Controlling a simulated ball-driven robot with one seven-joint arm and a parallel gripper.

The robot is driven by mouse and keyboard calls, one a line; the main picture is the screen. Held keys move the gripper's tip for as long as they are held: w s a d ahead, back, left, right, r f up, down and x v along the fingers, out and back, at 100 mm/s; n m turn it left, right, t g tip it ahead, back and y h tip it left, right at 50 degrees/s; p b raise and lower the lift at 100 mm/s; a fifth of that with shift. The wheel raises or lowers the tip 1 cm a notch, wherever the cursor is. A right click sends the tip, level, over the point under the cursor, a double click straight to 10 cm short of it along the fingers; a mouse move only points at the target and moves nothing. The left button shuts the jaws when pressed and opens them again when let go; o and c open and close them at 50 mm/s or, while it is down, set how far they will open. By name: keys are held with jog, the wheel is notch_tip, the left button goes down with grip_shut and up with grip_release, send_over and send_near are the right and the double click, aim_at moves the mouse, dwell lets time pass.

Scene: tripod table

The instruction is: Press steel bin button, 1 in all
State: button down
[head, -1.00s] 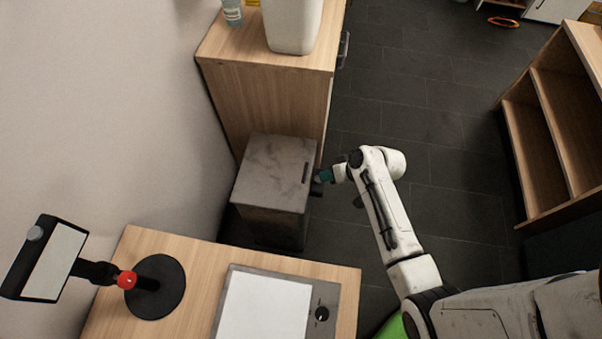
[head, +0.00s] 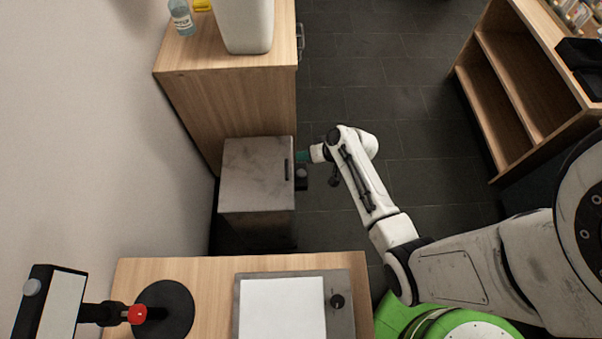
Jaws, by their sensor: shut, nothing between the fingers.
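The steel bin (head: 255,180) stands on the floor, between the wooden cabinet behind it and the wooden table in front. Its grey, mottled top has a dark slot near the right edge. I cannot make out a button on it. My gripper (head: 301,179) is at the bin's right side, close to the upper right edge. It is shut and empty. It is small and dark here, so I cannot tell whether it touches the bin.
The cabinet (head: 187,103) carries a white container (head: 245,25) and a bottle (head: 181,17). The table (head: 215,283) holds a framed white panel (head: 282,308) and a black stand (head: 164,309). A wooden shelf (head: 520,100) is at right. Dark floor is clear between.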

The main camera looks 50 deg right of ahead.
aim_at(304, 173)
notch_tip(304, 173, down, 8)
jog(key=b, duration=0.6)
jog(key=shift+r, duration=0.25)
dwell(1.4)
jog(key=shift+f+b, duration=0.3)
jog(key=shift+f, duration=0.1)
jog(key=shift+f+b, duration=0.55)
dwell(0.8)
jog(key=shift+r+p, duration=0.95)
jog(key=shift+r, duration=0.05)
notch_tip(304, 173, up, 5)
jog(key=p, duration=0.4)
